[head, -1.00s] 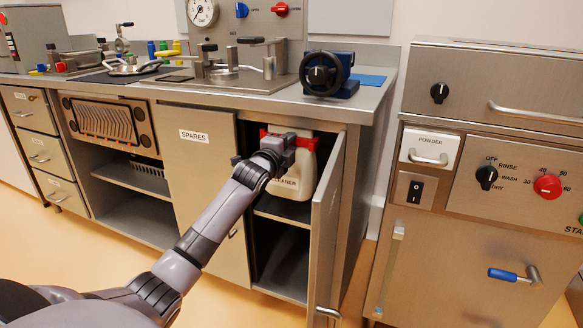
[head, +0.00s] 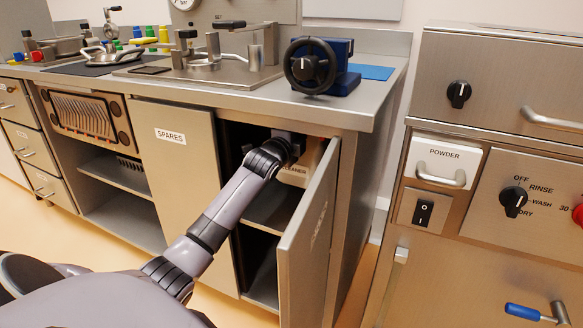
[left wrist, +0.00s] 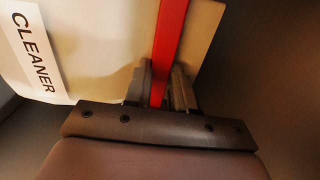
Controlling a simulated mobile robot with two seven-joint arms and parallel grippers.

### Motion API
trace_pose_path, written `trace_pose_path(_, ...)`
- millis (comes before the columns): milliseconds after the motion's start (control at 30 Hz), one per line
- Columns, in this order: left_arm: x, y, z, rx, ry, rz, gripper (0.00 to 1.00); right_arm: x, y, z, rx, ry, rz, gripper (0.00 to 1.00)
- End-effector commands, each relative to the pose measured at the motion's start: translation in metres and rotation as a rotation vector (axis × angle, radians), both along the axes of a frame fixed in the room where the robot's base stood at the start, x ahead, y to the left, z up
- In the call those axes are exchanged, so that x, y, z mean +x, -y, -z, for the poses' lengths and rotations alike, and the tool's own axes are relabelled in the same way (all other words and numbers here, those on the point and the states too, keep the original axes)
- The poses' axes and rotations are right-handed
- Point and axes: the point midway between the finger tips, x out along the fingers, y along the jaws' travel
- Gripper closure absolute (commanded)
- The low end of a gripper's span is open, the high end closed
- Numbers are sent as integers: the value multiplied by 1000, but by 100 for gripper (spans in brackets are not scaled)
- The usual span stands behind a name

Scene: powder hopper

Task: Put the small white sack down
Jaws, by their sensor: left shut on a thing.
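The small white sack (head: 294,176), marked CLEANER, is inside the open cupboard under the counter, partly hidden by my arm and the cupboard door. In the left wrist view the sack (left wrist: 95,45) looks cream-coloured, with a red bar (left wrist: 184,35) along it. My left gripper (head: 291,141) reaches into the cupboard at the sack's top. In the left wrist view the left gripper's fingers (left wrist: 160,80) are shut on the red bar. The sack is above the cupboard shelf (head: 268,212); I cannot tell whether it touches it. My right gripper is not in view.
The cupboard door (head: 308,240) stands open just right of the sack, and the SPARES door (head: 180,180) is shut at the left. The counter (head: 235,97) overhangs my arm. A machine with a POWDER drawer (head: 443,163) stands at the right.

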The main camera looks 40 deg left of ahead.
Motion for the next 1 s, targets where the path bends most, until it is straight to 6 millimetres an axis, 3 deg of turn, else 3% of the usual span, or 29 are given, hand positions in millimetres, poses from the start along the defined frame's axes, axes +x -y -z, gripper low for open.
trace_pose_path(100,0,0,23,-1,4,0,100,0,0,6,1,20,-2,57)
trace_pose_path(500,0,0,77,1,6,0,100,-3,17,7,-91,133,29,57)
trace_pose_path(1000,0,0,85,3,7,0,100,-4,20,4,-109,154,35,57)
